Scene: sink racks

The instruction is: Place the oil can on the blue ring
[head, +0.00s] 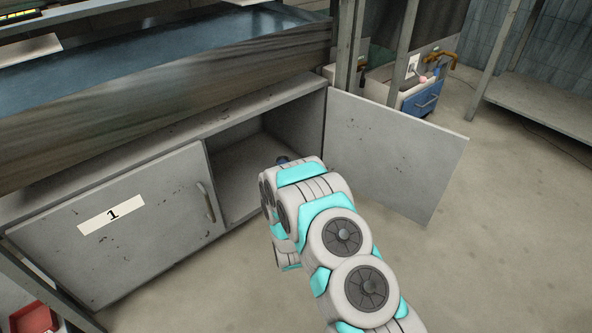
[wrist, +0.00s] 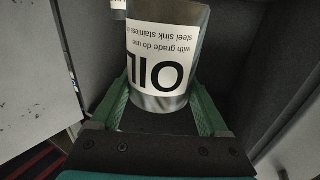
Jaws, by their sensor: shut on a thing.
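The oil can (wrist: 160,62) is a grey metal can with a white label reading "OIL" upside down, seen in the wrist view. My gripper (wrist: 162,95) has a green finger on each side of the can and is shut on it. In the head view my arm reaches to the open cabinet (head: 243,172) under the sink, and hides the gripper and the can. I cannot make out a blue ring in either view.
The cabinet's right door (head: 390,150) stands wide open beside my arm. The left door (head: 120,232), labelled 1, is shut. A white-labelled thing (wrist: 118,4) shows at the top of the wrist view.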

